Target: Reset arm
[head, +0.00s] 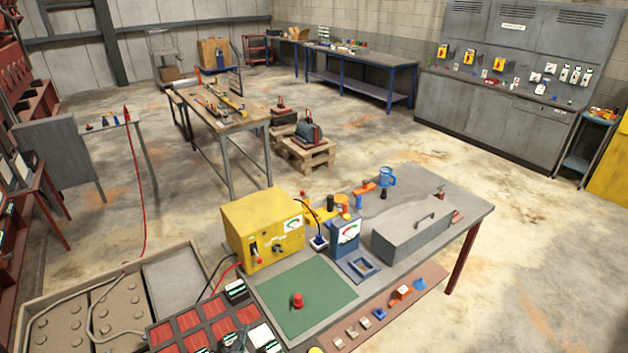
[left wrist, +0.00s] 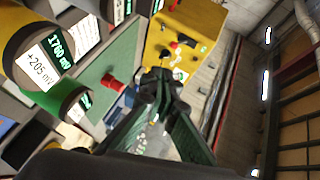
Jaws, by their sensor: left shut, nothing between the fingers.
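My left gripper (head: 236,338) shows only in part at the bottom edge of the head view, over the grid of red panels. In the left wrist view the left gripper (left wrist: 160,82) has its dark fingers brought together at the tips, with nothing between them. A green mat (head: 318,318) with a red knob-like piece (head: 297,300) lies on the bench; the knob also shows in the left wrist view (left wrist: 112,82). A yellow box with a dial (head: 262,222) stands behind the mat. My right gripper is not in view.
The bench (head: 468,207) holds a grey lidded box (head: 412,236), a blue meter (head: 345,232) and a blue mug (head: 388,177). A grid of red panels (head: 190,322) is at the front. Open floor (head: 540,240) lies right.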

